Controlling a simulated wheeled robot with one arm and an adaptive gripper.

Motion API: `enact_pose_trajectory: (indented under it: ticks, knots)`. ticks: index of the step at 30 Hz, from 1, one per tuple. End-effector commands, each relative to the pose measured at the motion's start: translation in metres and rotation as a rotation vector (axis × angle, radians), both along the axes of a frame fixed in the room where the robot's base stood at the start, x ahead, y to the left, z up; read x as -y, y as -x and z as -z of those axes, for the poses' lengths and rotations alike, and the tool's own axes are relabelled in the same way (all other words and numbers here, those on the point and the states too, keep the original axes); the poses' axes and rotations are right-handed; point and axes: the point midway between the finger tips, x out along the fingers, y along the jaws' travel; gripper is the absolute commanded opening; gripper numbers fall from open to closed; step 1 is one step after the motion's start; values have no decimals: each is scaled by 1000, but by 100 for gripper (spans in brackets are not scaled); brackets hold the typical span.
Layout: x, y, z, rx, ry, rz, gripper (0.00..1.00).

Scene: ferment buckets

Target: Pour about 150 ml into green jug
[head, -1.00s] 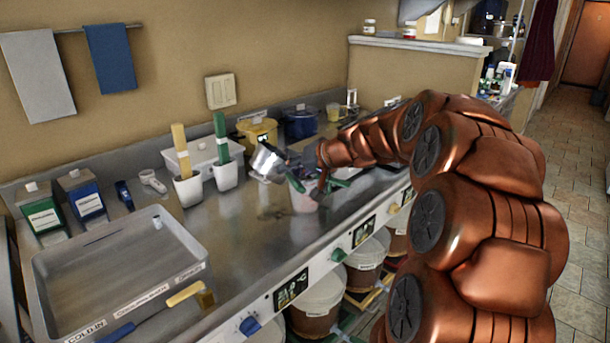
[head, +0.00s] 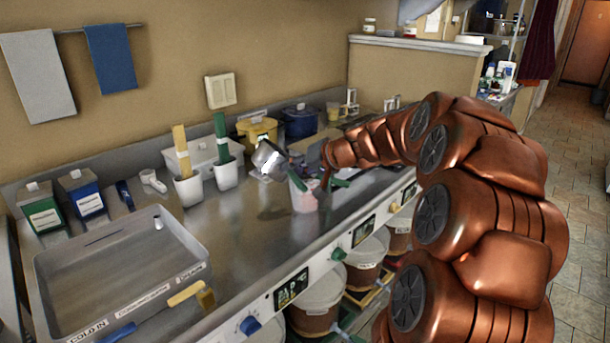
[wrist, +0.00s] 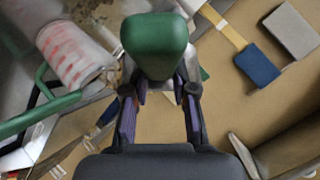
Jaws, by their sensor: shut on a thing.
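A clear jug with red markings and a green handle, the green jug (head: 305,196), stands upright on the steel counter. In the wrist view it shows at the left (wrist: 72,55). My gripper (wrist: 160,88) is shut on the green grip (wrist: 155,45) of a metal vessel. In the head view this shiny metal vessel (head: 268,160) is tilted, above and left of the jug, apart from its rim. I cannot see any stream or the liquid level.
A grey tray (head: 50,272) fills the counter's left front, with a yellow brush (head: 186,293) on its edge. White cups (head: 188,190) holding tools, a yellow tub (head: 258,131) and a blue pot (head: 300,122) stand behind. Lidded buckets (head: 317,300) sit below the counter.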

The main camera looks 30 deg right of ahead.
Motion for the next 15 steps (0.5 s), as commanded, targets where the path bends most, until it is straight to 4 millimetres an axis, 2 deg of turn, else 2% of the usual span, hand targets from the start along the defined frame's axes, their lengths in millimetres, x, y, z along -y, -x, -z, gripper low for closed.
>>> enact_pose_trajectory:
  ticks: [15]
  knots:
    - [3,0,-3,8,-40,0,0]
